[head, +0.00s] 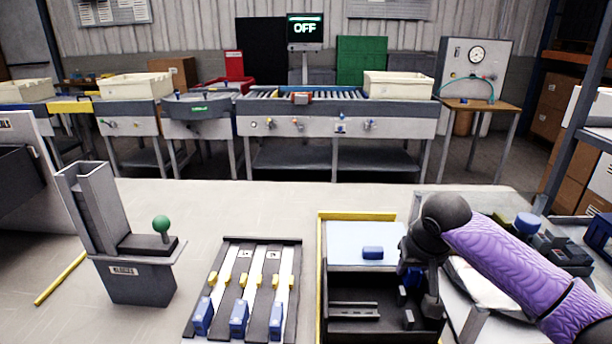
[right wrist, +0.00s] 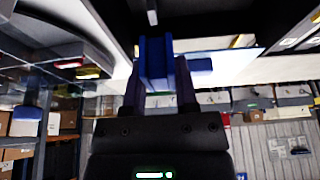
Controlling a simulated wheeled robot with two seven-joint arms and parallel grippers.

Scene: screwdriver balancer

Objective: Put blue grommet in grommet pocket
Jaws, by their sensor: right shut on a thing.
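My right gripper (head: 418,293) is above the right part of a black tray (head: 352,336) with yellow edges. In the right wrist view its fingers (right wrist: 160,82) are shut on a blue, grooved piece, taken as the blue grommet (right wrist: 154,58). In the head view this piece is mostly hidden by the gripper. The tray's dark lower part has walled pockets; I cannot tell which is the grommet pocket, or whether the held piece touches one. Another small blue block (head: 372,252) lies on the tray's pale back panel, and also shows in the right wrist view (right wrist: 201,65). My left gripper is out of view.
A rack (head: 231,251) with several blue blocks and yellow stops stands left of the tray. Farther left is a grey fixture (head: 140,284) with a green knob. Dark parts and a blue knob (head: 527,223) lie at the right. Bare table (head: 245,205) lies behind the rack.

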